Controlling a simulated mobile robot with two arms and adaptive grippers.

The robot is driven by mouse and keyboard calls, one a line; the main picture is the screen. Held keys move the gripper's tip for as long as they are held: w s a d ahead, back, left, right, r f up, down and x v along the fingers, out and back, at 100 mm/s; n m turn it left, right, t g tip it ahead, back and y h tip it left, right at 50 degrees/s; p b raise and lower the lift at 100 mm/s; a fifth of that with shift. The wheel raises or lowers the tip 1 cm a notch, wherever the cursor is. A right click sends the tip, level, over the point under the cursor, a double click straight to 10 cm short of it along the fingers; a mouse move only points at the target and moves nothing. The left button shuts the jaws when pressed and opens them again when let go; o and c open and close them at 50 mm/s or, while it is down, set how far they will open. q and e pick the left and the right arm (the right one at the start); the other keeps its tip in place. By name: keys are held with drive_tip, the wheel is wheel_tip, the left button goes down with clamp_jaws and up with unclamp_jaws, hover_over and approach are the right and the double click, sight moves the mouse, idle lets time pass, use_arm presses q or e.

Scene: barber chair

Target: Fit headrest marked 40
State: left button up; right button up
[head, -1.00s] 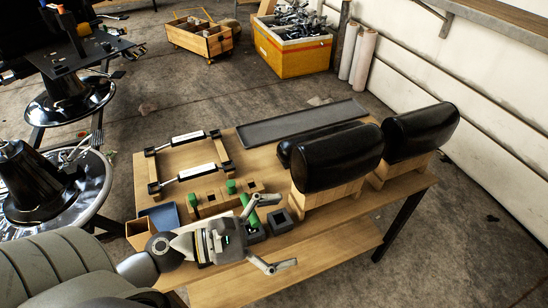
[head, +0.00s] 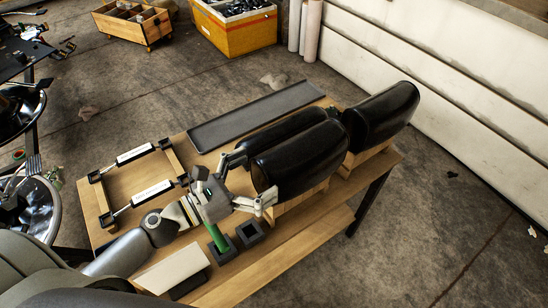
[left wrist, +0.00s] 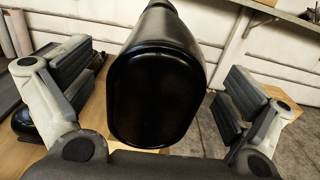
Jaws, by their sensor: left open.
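Several black padded headrests lie on the wooden bench. The front one (head: 305,160) rests on a wooden block, and its near end fills the middle of the left wrist view (left wrist: 155,95). Another black headrest (head: 290,136) lies just behind it, and one (head: 380,112) sits on a block to the right. No number 40 is readable on any of them. My left gripper (head: 250,181) is open at the left end of the front headrest. In the left wrist view its fingers stand apart on either side of that end. My right gripper is not in view.
The bench (head: 300,238) also holds a long dark tray (head: 255,115), a rack with white-labelled bars (head: 136,153), a green-handled tool (head: 216,236) and a dark square socket (head: 249,233). A yellow crate (head: 235,28) stands on the floor behind.

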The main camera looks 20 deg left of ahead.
sight(276, 164)
use_arm(q)
drive_tip(key=x, duration=0.1)
drive_tip(key=p+x, duration=0.1)
drive_tip(key=x, duration=0.1)
drive_tip(key=shift+w+d+r, duration=0.2)
drive_tip(key=shift+w, duration=0.05)
drive_tip(key=shift+w+d, duration=0.2)
drive_tip(key=shift+w, duration=0.05)
drive_tip(key=shift+w+d+f+p, duration=0.15)
drive_tip(key=shift+w+d+p, duration=0.1)
drive_tip(key=shift+w+p, duration=0.1)
drive_tip(key=shift+s, duration=0.1)
drive_tip(key=shift+c, duration=0.9)
drive_tip(key=c, duration=1.4)
drive_tip(key=o, duration=1.2)
drive_tip(key=c, duration=0.9)
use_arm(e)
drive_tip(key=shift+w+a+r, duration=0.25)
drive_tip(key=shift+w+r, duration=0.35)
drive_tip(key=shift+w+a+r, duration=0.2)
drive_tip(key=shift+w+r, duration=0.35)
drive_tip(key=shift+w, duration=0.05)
